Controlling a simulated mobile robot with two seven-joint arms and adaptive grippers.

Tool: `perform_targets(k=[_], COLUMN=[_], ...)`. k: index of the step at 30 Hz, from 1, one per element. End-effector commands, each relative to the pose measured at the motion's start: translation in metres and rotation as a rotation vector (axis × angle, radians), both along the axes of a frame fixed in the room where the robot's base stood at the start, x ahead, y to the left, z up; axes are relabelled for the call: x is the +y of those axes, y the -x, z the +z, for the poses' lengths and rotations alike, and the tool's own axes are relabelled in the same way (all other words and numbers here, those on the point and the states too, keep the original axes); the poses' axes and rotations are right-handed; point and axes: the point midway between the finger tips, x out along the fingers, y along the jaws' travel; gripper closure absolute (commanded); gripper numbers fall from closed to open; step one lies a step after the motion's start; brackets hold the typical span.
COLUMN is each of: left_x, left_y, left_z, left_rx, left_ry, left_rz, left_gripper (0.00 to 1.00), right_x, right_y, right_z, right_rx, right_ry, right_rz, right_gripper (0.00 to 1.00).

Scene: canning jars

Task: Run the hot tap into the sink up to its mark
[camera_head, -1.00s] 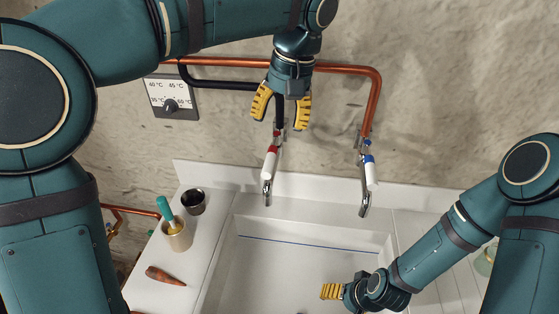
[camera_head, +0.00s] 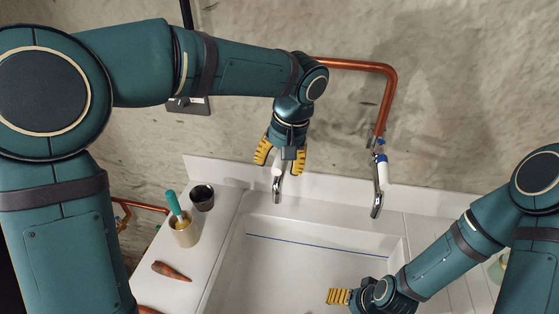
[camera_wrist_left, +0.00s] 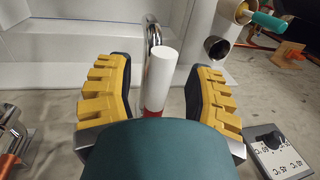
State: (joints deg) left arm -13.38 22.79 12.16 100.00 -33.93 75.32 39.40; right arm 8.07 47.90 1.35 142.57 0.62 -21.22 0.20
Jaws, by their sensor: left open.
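The hot tap (camera_head: 277,186) shows its chrome spout over the back of the white sink (camera_head: 290,270). In the left wrist view its white sleeve (camera_wrist_left: 161,80) and red band stand between my left fingers. My left gripper (camera_head: 280,168) is open, one yellow finger on each side of the tap, with gaps between. A blue mark line (camera_head: 325,246) runs along the sink's back wall. I see no stream from the spout and no clear water surface. My right gripper (camera_head: 338,296) hangs over the sink's front right; its fingers overlap in view.
The blue-banded cold tap (camera_head: 380,178) stands to the right. A dark cup (camera_head: 202,197), a pot with a teal-handled brush (camera_head: 185,232) and a carrot (camera_head: 171,272) are on the left counter. The temperature dial panel (camera_wrist_left: 281,150) is on the wall.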

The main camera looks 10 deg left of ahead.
Motion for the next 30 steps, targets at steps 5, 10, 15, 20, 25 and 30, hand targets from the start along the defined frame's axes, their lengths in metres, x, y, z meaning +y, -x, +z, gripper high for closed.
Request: perform_targets(k=[5, 10, 15, 20, 25, 30], left_x=[0.0, 0.0, 0.0, 0.0, 0.004, 0.012], left_y=[0.0, 0.0, 0.0, 0.0, 0.001, 0.0], left_z=[0.0, 0.0, 0.0, -0.001, -0.001, -0.002], left_rx=[0.0, 0.001, 0.001, 0.002, 0.004, 0.006], left_ry=[0.0, 0.0, 0.0, 0.0, -0.001, -0.001], left_rz=[0.0, 0.0, 0.0, -0.002, -0.026, -0.099], left_gripper=[0.51, 1.0, 1.0, 1.0, 1.0, 1.0], right_x=[0.0, 0.0, 0.0, 0.0, 0.0, 0.0], right_y=[0.0, 0.0, 0.0, 0.0, 0.0, 0.0], right_z=[0.0, 0.0, 0.0, 0.0, 0.001, 0.002], right_rx=[0.0, 0.0, 0.0, 0.0, 0.0, 0.0], right_ry=[0.0, 0.0, 0.0, 0.0, 0.0, -0.001], right_rz=[0.0, 0.0, 0.0, 0.0, 0.0, 0.0], right_gripper=[0.23, 0.23, 0.23, 0.23, 0.23, 0.23])
